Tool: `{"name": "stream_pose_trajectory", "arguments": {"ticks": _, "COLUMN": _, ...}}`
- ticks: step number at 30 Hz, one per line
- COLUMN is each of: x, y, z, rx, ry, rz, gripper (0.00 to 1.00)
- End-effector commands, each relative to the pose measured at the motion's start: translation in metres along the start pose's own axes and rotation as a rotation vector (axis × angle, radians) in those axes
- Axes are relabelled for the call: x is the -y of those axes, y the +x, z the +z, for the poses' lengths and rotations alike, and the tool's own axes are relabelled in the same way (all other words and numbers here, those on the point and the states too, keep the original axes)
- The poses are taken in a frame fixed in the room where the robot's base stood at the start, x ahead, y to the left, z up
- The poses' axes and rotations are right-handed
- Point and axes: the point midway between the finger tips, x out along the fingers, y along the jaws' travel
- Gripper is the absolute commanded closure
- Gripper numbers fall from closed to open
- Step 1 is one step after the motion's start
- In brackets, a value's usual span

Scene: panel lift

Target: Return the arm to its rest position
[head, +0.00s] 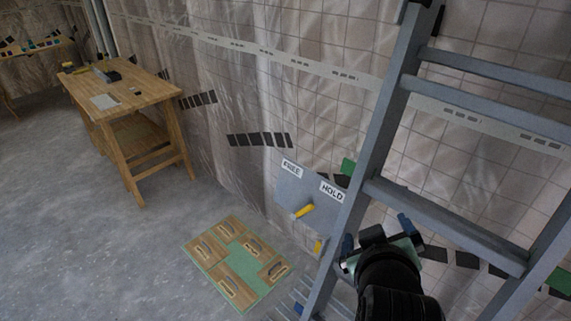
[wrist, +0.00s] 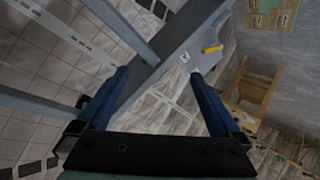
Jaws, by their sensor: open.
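My gripper (head: 377,234) is at the lower right of the head view, in front of the grey ladder-like lift frame (head: 385,120). Its two blue fingers are spread apart with nothing between them; they also show in the wrist view (wrist: 160,76). A grey plate (head: 290,187) with FREE and HOLD labels is left of the frame. A yellow lever (head: 302,211) sits low on the plate, left of and apart from my gripper. The lever also shows in the wrist view (wrist: 212,48), beyond the fingers. I cannot tell which label it points to.
Grey rails and rungs (head: 445,226) stand close around my gripper. A green mat with wooden pieces (head: 212,274) lies on the floor. A wooden workbench (head: 150,93) stands at the left by the plastic-covered wall. The grey floor (head: 90,240) at the left is clear.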

Motion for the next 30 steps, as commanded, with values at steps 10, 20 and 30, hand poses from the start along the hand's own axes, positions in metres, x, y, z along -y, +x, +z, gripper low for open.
{"name": "stream_pose_trajectory", "arguments": {"ticks": 10, "x": -0.028, "y": -0.142, "z": -0.226, "rx": -0.778, "ry": 0.273, "rz": 0.118, "gripper": 0.0}}
{"name": "stream_pose_trajectory", "arguments": {"ticks": 20, "x": -0.039, "y": -0.304, "z": -0.306, "rx": -1.336, "ry": 0.505, "rz": 0.032, "gripper": 0.0}}
{"name": "stream_pose_trajectory", "arguments": {"ticks": 30, "x": -0.041, "y": -0.326, "z": -0.31, "rx": -1.406, "ry": 0.536, "rz": 0.012, "gripper": 0.0}}
